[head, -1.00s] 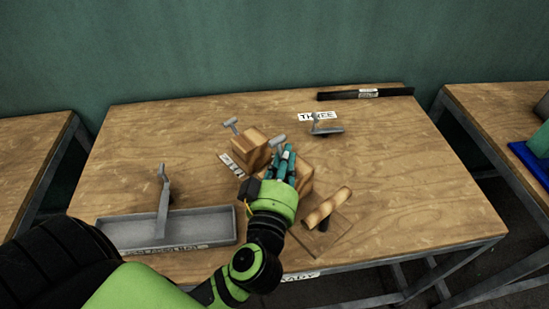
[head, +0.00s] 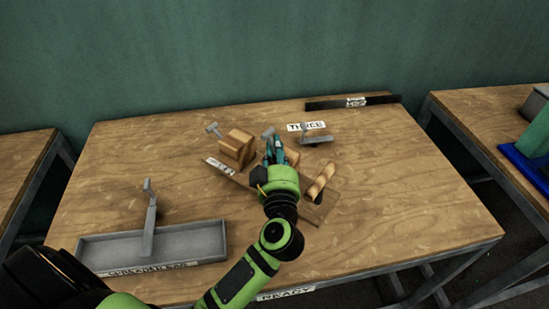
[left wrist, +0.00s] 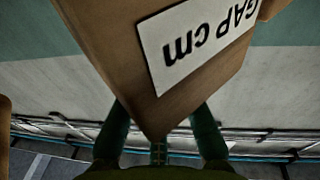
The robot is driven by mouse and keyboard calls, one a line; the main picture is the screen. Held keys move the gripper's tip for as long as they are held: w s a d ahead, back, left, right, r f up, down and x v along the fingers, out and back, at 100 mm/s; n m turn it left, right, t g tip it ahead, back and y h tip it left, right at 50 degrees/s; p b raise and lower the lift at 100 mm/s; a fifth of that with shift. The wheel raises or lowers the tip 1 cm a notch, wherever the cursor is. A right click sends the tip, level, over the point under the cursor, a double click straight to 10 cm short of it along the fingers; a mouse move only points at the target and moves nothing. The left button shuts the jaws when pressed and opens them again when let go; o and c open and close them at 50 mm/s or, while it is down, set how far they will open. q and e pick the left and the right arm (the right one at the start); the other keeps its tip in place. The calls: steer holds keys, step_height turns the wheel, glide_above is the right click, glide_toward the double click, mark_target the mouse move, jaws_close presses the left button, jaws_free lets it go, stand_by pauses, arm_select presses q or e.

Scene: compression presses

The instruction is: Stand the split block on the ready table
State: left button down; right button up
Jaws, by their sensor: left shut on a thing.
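My left gripper (head: 274,152) is shut on a wooden block (head: 292,156) over the middle of the wooden table (head: 400,210), whose front edge bears a READY label (head: 286,293). In the left wrist view the block (left wrist: 105,60) sits between my fingers (left wrist: 160,128), with a corner toward me and a white label reading "GAP cm" on one face. Its underside is hidden, and I cannot make out a split in it. A second wooden block (head: 237,148) stands just left of the gripper. My right gripper is not in view.
A grey tray (head: 90,254) with an upright lever (head: 149,220) is at the front left. A rounded wooden piece (head: 320,180) lies close right of my gripper. A THREE label (head: 306,126), a grey handled piece (head: 317,138) and a black bar (head: 340,104) are behind. The table's right side is clear.

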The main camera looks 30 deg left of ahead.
arm_select(q)
steer(key=w, duration=0.1)
steer(key=a+f, duration=0.1)
steer(key=w, duration=0.1)
steer(key=shift+w+a+f, duration=0.2)
steer(key=shift+w+a, duration=0.05)
steer(key=shift+w, duration=0.1)
steer(key=shift+f, duration=0.2)
steer(key=shift+f+b, duration=0.7)
steer(key=shift+f, duration=1.2)
steer(key=c, duration=1.2)
jaws_free()
steer(key=shift+f, duration=0.1)
steer(key=shift+s, duration=0.1)
steer(key=shift+s+d, duration=0.1)
steer(key=shift+s+d+f, duration=0.15)
steer(key=shift+s+f, duration=0.05)
steer(key=b+v, duration=0.1)
steer(key=v, duration=1)
steer(key=shift+s+r, duration=0.1)
steer(key=shift+r, duration=0.05)
